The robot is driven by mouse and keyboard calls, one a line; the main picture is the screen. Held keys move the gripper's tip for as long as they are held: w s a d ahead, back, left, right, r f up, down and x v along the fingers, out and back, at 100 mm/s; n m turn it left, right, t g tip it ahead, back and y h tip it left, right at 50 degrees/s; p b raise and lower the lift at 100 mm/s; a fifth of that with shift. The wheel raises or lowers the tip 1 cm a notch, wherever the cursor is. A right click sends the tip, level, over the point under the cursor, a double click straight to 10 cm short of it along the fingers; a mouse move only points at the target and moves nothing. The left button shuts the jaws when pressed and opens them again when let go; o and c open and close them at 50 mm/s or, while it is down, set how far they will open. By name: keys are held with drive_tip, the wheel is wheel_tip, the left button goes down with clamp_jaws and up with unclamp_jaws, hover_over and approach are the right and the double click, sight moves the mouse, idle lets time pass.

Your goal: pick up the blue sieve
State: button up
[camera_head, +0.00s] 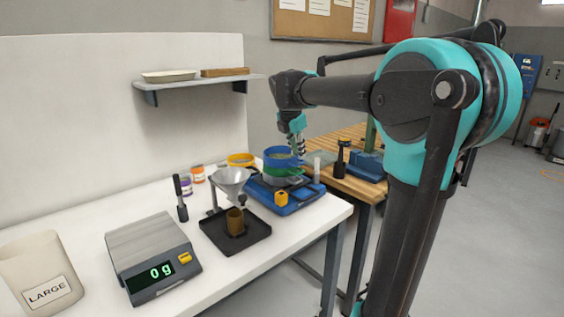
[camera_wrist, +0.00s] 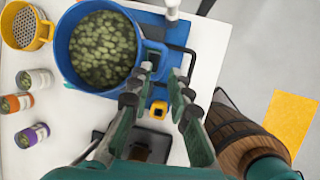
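The blue sieve (camera_head: 283,163) sits on top of a stack of sieves on a blue shaker base (camera_head: 293,201) at the far end of the white table. In the wrist view the blue sieve (camera_wrist: 64,44) is a round pan full of greenish, pebble-like pieces, with a handle on its right side. My gripper (camera_wrist: 162,78) is open, with its fingertips beside the handle end. I cannot tell whether either finger touches it. In the head view my gripper (camera_head: 299,147) hangs at the right side of the blue sieve.
A yellow sieve (camera_head: 240,159) lies behind the stack. A metal funnel (camera_head: 230,180) stands over a black tray (camera_head: 250,242) to its left. A scale (camera_head: 150,252) reading 0 g and small jars share the table. A wooden bench (camera_head: 345,183) is at the right.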

sight(301, 163)
drive_tip(key=shift+x, duration=2.75)
drive_tip(key=shift+s+d, duration=0.15)
drive_tip(key=shift+d, duration=0.05)
clamp_jaws()
